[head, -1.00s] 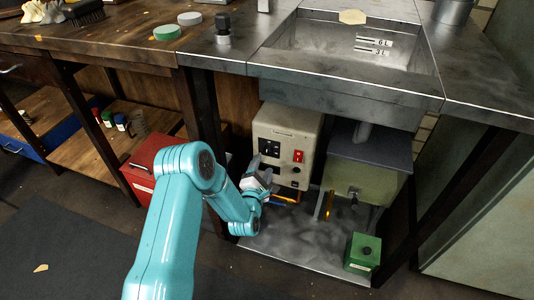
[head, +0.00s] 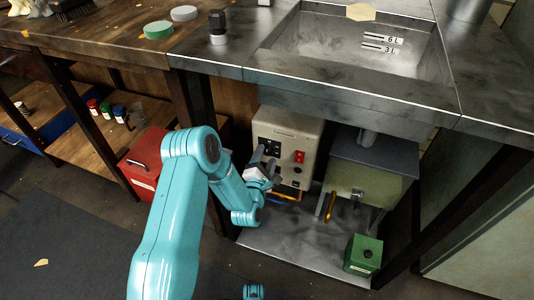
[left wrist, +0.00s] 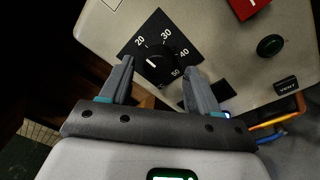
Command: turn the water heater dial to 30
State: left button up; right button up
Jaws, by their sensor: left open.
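The water heater (head: 283,128) is a cream box under the sink. Its black dial (left wrist: 156,64) shows in the left wrist view with marks 20, 30, 40 and 50 around it. A short white line on the knob points towards the upper left, around the 20 side; the exact reading is hard to tell. My left gripper (left wrist: 161,68) is open, with one finger on either side of the dial; whether they touch it I cannot tell. In the head view the left gripper (head: 268,166) is at the heater's front and partly covers the dial panel. My right gripper is not in view.
Orange and blue pipes (left wrist: 278,124) run below. A green tank (head: 362,183) stands to the right, a green box (head: 363,254) in front, a red toolbox (head: 145,162) to the left.

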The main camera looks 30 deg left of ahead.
pick_arm(q)
jog(key=shift+r, duration=0.2)
jog(key=shift+w+f, duration=0.1)
jog(key=shift+w, duration=0.05)
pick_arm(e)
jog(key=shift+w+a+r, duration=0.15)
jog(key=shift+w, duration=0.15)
pick_arm(q)
jog(key=c, duration=1)
jog(key=shift+c, duration=0.2)
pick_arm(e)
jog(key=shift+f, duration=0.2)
